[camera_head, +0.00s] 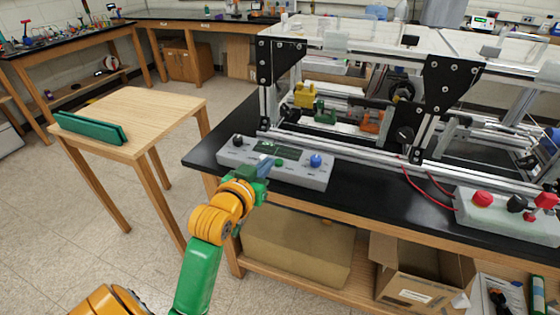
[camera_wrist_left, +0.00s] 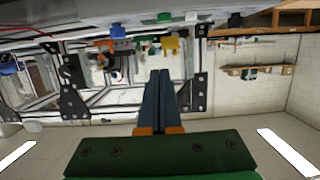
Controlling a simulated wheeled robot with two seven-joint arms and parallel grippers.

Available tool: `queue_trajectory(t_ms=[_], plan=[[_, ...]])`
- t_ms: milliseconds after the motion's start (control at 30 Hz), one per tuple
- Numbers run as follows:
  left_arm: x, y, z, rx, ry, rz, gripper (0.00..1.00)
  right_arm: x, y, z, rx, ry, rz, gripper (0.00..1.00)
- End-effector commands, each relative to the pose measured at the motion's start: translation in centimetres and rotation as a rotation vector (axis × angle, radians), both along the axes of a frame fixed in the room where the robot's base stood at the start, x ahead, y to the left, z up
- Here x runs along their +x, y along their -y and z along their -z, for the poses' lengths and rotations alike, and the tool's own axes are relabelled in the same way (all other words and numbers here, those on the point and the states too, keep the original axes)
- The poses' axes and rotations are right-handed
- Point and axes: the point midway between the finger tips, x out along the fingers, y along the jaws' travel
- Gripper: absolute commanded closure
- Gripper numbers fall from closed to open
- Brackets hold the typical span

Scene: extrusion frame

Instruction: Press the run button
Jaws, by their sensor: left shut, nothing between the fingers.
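The grey control box (camera_head: 300,177) sits on the black bench top near its front left corner. It has a small dark display (camera_head: 276,149), a black knob (camera_head: 238,141), a small green button (camera_head: 279,162) and a blue knob (camera_head: 316,160). No run label is readable. My left gripper (camera_head: 263,166) is at the box's front face, its tip just left of the green button; I cannot tell whether it touches. In the left wrist view its fingers (camera_wrist_left: 158,76) are together and empty, and the green button (camera_wrist_left: 165,17) shows upside down at the top. My right gripper is out of view.
An aluminium extrusion frame (camera_head: 350,145) with black brackets stands right behind the box. A second box (camera_head: 500,215) with red and black knobs is at the right. A wooden table (camera_head: 150,110) with a green part (camera_head: 90,128) stands left. Cardboard boxes lie below.

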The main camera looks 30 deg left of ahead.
Motion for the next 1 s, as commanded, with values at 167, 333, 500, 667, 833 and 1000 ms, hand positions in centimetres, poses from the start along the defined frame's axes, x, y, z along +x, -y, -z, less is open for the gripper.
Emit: queue_trajectory(t_ms=[167,333,500,667,833,1000], plan=[[3.4,-0.8,0.7,-0.001,0.0,-0.001,1.0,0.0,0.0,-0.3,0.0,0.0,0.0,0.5],[6.9,-1.6,1.7,-0.001,-0.001,0.0,1.0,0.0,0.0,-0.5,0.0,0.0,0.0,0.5],[8.6,-2.0,3.8,-0.001,-0.003,0.0,1.0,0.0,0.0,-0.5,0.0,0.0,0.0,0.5],[8.5,-2.0,5.6,0.001,-0.001,0.0,1.0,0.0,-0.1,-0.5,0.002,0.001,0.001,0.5],[8.5,-2.0,6.2,0.0,0.001,0.0,1.0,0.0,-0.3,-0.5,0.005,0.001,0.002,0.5],[8.5,-2.0,6.2,0.0,0.001,0.0,1.0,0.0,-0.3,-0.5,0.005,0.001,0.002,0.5]])
